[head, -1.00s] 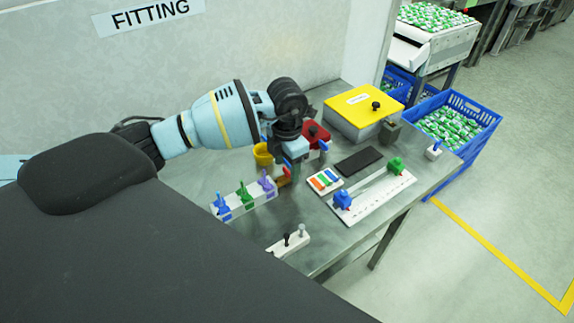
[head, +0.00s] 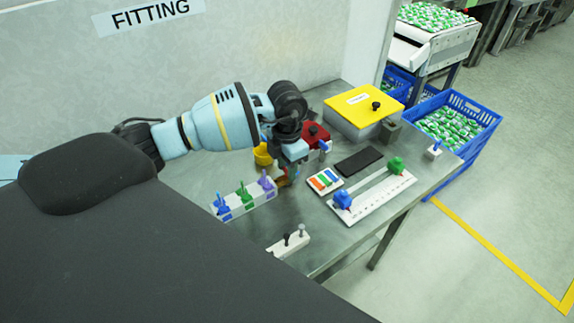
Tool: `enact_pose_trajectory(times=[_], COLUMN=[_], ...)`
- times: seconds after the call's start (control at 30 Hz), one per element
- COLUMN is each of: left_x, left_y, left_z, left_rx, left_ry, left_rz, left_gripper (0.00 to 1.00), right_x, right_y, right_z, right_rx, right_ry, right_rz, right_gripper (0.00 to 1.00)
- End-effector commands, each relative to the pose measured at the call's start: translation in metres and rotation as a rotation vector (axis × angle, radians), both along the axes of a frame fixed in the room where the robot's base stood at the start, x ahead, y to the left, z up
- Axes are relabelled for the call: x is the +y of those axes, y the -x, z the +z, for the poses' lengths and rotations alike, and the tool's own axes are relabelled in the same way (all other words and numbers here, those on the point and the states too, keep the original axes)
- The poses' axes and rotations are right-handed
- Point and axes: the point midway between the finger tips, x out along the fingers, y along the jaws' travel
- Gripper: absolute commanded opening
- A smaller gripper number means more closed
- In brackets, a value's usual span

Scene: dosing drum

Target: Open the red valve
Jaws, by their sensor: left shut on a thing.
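A row of valves on a white block (head: 247,204) stands on the steel table, with blue (head: 222,203), green (head: 245,193) and purple (head: 266,182) handles. At its right end, a small red-orange part (head: 282,181) of the red valve shows under my left gripper (head: 289,174). My left gripper points down there and is shut on the red valve's handle, which the fingers mostly hide. How far the handle is turned cannot be seen. My right gripper is not in view.
Close behind the gripper are a yellow cup (head: 262,155) and a red box (head: 316,134). To the right are a colour-striped card (head: 325,181), a dark pad (head: 360,160), a white slider scale (head: 372,196) and a yellow-lidded box (head: 362,105). A white switch block (head: 288,245) sits in front.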

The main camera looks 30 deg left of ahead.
Motion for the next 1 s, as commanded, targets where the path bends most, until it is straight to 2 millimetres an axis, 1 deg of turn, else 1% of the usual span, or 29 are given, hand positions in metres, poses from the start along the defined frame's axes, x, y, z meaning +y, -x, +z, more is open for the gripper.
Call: enact_pose_trajectory(times=[0.17, 0.37, 1.0], left_x=[0.000, 0.001, 0.000], left_y=[0.000, -0.001, 0.000], left_z=[0.000, 0.000, -0.001], left_rx=[-0.001, -0.001, 0.001], left_ry=[0.000, 0.000, 0.001], left_rz=[-0.076, -0.228, -0.836], left_gripper=[0.10, 0.10, 0.10], right_x=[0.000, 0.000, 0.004], right_y=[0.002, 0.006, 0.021], right_z=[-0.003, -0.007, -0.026], right_rx=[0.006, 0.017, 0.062], right_ry=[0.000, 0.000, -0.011], right_rz=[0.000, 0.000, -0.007], right_gripper=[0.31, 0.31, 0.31])
